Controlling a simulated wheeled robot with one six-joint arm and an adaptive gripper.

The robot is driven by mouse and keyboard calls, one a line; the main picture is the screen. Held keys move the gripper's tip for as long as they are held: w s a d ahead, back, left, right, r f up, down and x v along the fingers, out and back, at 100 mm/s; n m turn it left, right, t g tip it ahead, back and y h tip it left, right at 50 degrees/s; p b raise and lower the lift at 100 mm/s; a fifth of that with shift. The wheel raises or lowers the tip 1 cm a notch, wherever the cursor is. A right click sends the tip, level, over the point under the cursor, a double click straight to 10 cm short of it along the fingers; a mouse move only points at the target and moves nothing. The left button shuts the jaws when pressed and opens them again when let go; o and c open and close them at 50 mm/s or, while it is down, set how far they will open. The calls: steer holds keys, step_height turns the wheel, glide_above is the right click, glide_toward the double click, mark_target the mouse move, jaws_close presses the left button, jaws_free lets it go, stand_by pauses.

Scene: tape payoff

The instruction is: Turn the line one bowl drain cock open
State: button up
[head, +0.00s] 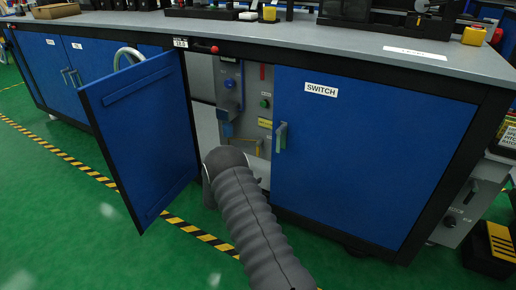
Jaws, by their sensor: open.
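The blue cabinet door (150,140) on the left stands open. In the opening behind it I see a grey panel with a blue round knob (230,83) at the top left, and a blue part (225,129) lower down. A yellow-orange bent lever or pipe (245,142) is near the panel's bottom. I cannot tell for certain which part is the line one bowl drain cock. My gripper (232,178) is in front of the opening, at the end of my ribbed grey arm. Its fingers are mostly hidden by the arm, and so is the lower panel. No held thing shows.
A closed blue door (370,150) labelled SWITCH, with a green-grey handle (281,137), is right of the opening. The grey worktop (300,40) overhangs above. A pale curved tube (128,52) shows behind the open door's top. Green floor (60,200) is clear at left.

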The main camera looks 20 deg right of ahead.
mark_target(257, 148)
steer(key=w+a+r+n+t, duration=0.2)
steer(key=w+r+n+t, duration=0.2)
steer(key=w+r, duration=0.15)
steer(key=x, duration=0.9)
steer(key=b+x, duration=0.1)
steer(key=x, duration=0.4)
steer(key=shift+w+a+f, duration=0.15)
steer(key=shift+w+f, duration=0.1)
jaws_close()
